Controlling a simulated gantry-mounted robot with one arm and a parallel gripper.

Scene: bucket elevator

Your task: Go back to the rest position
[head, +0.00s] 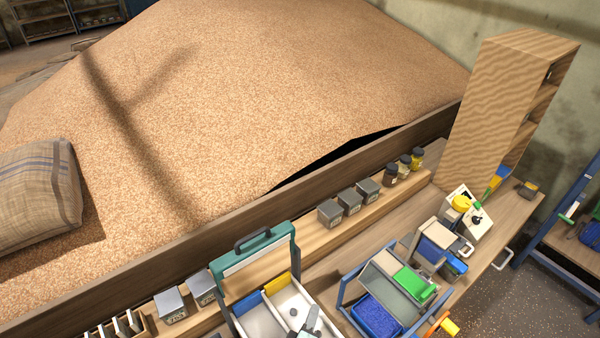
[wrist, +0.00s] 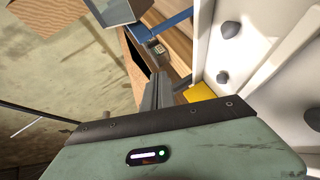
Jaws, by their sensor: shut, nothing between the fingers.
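My gripper shows in the wrist view (wrist: 157,88) as grey fingers, closed together with nothing between them, beyond my green-grey wrist housing with its small lit display. The fingers are beside a white compartment tray (wrist: 202,72) that holds dark lumps. In the head view a grey part at the bottom edge, over the white tray (head: 287,297), may be my gripper; it is too cut off to be sure. The rest position itself is not marked in either view.
A teal-handled frame (head: 253,250) stands at the tray's back. A blue-framed rack (head: 350,318) with blue and green bins is to its right. Grey boxes (head: 350,203) and jars (head: 404,165) line the shelf. A tall wooden cabinet (head: 490,100) stands at right, a grain heap (head: 250,80) behind.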

